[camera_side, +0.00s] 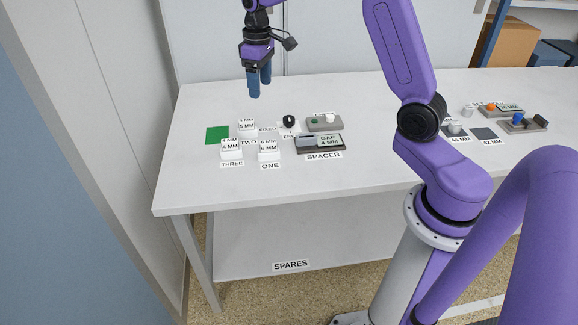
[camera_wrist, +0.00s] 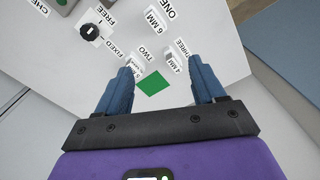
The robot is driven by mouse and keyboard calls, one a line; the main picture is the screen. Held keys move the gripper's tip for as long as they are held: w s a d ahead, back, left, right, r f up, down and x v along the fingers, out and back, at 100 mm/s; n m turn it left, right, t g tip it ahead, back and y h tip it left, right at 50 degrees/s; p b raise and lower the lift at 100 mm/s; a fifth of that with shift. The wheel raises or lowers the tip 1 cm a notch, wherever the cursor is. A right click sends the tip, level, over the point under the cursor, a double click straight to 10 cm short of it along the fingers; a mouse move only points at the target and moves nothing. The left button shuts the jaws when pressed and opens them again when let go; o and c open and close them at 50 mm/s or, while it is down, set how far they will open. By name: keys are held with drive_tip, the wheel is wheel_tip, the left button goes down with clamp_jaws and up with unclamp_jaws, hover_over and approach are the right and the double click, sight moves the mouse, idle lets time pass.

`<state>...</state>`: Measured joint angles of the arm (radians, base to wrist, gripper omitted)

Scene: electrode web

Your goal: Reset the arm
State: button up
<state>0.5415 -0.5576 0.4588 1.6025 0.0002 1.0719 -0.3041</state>
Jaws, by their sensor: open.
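My gripper (camera_side: 260,82) hangs above the back left part of the white table (camera_side: 190,190), with blue fingers pointing down. In the wrist view my gripper (camera_wrist: 162,85) has its two fingers wide apart with nothing between them in its grasp. Below it on the table lie a green square (camera_side: 217,135) and white blocks marked in mm: one by the label TWO (camera_side: 247,124), one by THREE (camera_side: 231,148) and one by ONE (camera_side: 268,149). The green square also shows between the fingers in the wrist view (camera_wrist: 153,83).
A black knob (camera_side: 289,121) stands by the FIXED and FREE labels. A dark spacer holder (camera_side: 320,142) and a grey box with buttons (camera_side: 324,123) are to its right. More small fixtures (camera_side: 523,123) stand at the far right. The table's front left is clear.

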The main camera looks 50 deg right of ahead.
drive_tip(key=s+a+r+n, duration=0.2)
drive_tip(key=s+a+n, duration=0.2)
drive_tip(key=s+a, duration=1.05)
drive_tip(key=s+d+f+n, duration=0.1)
drive_tip(key=s+n, duration=0.1)
drive_tip(key=s, duration=0.8)
drive_tip(key=s+d+n, duration=0.2)
drive_tip(key=s+n, duration=0.1)
drive_tip(key=s, duration=0.8)
drive_tip(key=shift+f, duration=0.35)
